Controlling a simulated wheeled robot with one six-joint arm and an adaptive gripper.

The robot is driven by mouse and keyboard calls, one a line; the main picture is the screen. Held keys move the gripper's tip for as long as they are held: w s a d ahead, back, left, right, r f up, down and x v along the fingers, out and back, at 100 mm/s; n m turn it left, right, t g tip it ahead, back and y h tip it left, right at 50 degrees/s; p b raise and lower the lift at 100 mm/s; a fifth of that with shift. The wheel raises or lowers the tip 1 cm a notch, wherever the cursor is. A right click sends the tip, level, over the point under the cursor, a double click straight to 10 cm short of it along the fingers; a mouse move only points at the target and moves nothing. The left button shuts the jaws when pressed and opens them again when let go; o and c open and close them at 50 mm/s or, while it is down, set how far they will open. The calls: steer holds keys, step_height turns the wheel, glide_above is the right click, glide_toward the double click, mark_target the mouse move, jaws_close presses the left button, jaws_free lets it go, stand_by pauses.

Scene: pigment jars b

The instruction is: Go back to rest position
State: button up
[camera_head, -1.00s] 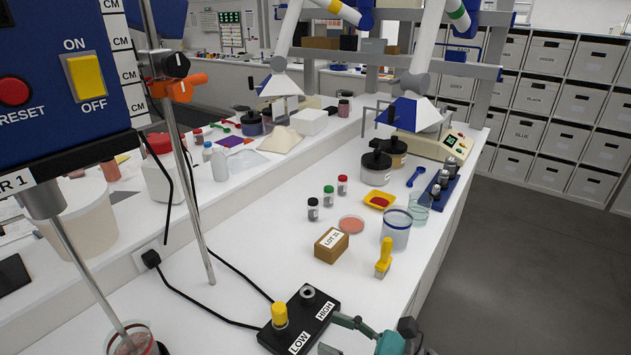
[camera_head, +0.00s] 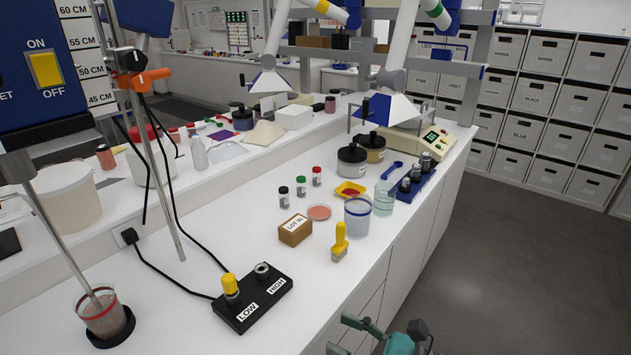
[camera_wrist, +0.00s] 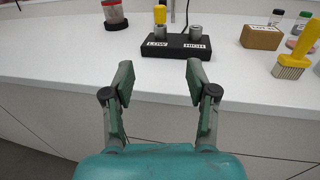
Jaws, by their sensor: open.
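My gripper (camera_wrist: 158,85) is open and empty, its two green fingers spread apart in the wrist view. It is in front of the bench edge, with nothing between the fingers. Part of it also shows at the bottom edge of the head view (camera_head: 362,338). A black block (camera_head: 253,303) marked LOW and HIGH lies on the white bench (camera_head: 180,320). A yellow-topped piece (camera_head: 231,288) stands upright at the LOW end. A grey round fitting (camera_head: 262,270) at the HIGH end has nothing standing in it.
A cardboard box (camera_head: 295,232), a yellow brush (camera_head: 340,240), a clear blue-rimmed beaker (camera_head: 357,220) and several small jars stand farther along the bench. A red-rimmed beaker (camera_head: 103,316) stands at the left under a stirring rod. Open floor (camera_head: 500,270) lies to the right.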

steer(key=s+d+f+n+t+h, duration=0.1)
steer(key=s+d+f+t+h, duration=0.2)
steer(key=f, duration=0.4)
steer(key=s+d+f+n+t+h, duration=0.1)
steer(key=s+f+h, duration=0.25)
steer(key=f, duration=0.35)
steer(key=s+d+f+n+h, duration=0.4)
steer(key=s+f+h, duration=0.15)
steer(key=s, duration=0.35)
steer(key=s+d+r+n+t+h, duration=0.1)
steer(key=s+r+n, duration=0.3)
steer(key=s+n, duration=0.4)
steer(key=s+d+r+n+t+h, duration=0.1)
steer(key=s+d+r+n+h, duration=0.2)
steer(key=s+n, duration=0.6)
step_height(320, 180, up, 2)
steer(key=shift+s+d+r+t, duration=0.1)
steer(key=shift+s+d+t, duration=0.35)
steer(key=shift+s, duration=0.6)
steer(key=shift+d, duration=0.1)
